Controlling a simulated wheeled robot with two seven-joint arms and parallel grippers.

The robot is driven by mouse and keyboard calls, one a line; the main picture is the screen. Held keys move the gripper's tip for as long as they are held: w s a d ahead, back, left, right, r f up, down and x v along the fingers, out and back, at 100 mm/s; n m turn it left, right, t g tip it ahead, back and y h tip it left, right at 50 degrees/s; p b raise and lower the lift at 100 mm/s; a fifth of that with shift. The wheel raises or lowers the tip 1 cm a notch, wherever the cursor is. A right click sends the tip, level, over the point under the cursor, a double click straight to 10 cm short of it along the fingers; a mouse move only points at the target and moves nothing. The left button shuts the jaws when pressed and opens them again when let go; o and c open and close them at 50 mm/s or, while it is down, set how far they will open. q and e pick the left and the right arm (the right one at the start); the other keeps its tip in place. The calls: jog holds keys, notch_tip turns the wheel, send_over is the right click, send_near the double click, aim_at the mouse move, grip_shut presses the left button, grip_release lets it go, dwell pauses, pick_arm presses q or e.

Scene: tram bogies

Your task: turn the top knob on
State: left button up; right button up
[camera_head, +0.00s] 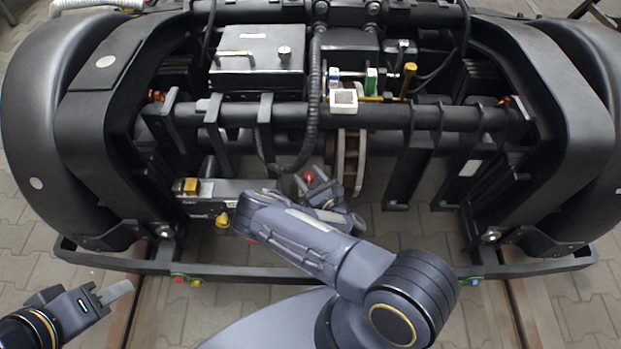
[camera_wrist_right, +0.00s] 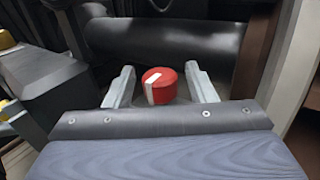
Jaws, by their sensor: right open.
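A red round knob (camera_wrist_right: 162,83) with a white stripe lies between the fingers of my right gripper (camera_wrist_right: 161,86) in the right wrist view. The stripe runs roughly up and down in that view. The fingers are open, with a gap visible on each side of the knob. In the head view the knob (camera_head: 309,177) is a small red spot at my right gripper (camera_head: 318,186), low in the middle of the bogie. My left gripper (camera_head: 118,291) is at the lower left, away from the bogie; its jaw opening is not clear.
A dark box with a yellow block (camera_head: 191,185) and a yellow knob (camera_head: 222,220) is left of my right gripper. A brake disc (camera_head: 350,160) stands close to its right. A dark crossbar (camera_head: 420,115) runs above. A grey box (camera_head: 257,50) is at upper left.

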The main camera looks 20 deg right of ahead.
aim_at(313, 181)
jog(key=s, duration=0.2)
jog(key=s+d, duration=0.1)
jog(key=s, duration=0.2)
jog(key=shift+p, duration=0.35)
jog(key=s+b, duration=0.1)
jog(key=b, duration=0.4)
jog(key=s+f+b, duration=0.1)
jog(key=b, duration=0.4)
jog(key=shift+s+d, duration=0.1)
jog(key=shift+s+r+b, duration=0.25)
jog(key=shift+r+b, duration=0.2)
jog(key=shift+b, duration=0.15)
